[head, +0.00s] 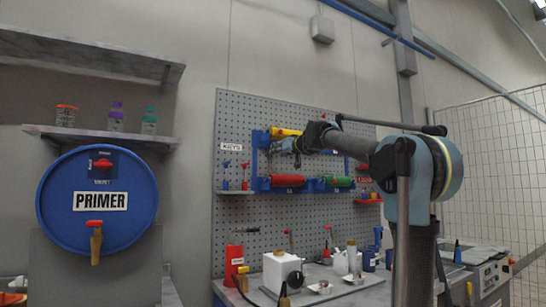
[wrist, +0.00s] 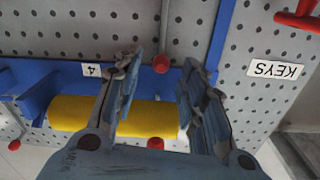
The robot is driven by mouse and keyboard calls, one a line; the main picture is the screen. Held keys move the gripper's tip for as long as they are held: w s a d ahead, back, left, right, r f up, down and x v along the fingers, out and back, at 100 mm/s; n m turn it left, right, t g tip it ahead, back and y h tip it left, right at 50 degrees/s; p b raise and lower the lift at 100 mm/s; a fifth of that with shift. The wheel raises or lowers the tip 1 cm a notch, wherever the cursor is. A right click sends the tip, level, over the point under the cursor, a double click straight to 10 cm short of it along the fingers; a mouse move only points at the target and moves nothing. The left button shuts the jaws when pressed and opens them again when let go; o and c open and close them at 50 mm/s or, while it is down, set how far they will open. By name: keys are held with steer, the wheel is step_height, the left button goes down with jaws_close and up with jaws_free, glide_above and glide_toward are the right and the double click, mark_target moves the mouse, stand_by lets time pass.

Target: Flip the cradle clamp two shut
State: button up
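A blue cradle rack (head: 259,160) is fixed to the pegboard and holds several rollers. A yellow roller (head: 284,133) is at its upper left, a red roller (head: 287,181) at lower left and a green roller (head: 337,181) at lower right. My gripper (head: 296,146) is in front of the upper part. In the wrist view my gripper (wrist: 162,72) is open and empty. A red knob (wrist: 161,63) on the blue bar (wrist: 70,75) shows between its fingertips, with gaps to both. The yellow roller (wrist: 75,113) lies partly behind the left finger. I cannot tell which clamp is number two.
A label that seems to read 4 (wrist: 91,70) and a KEYS sign (wrist: 275,69) appear inverted. A bench (head: 350,297) with a red can (head: 234,263) and white bottle (head: 282,270) stands below. A blue PRIMER drum (head: 60,210) is at left, under a shelf (head: 100,136).

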steer(key=shift+x, duration=2.95)
jaws_close()
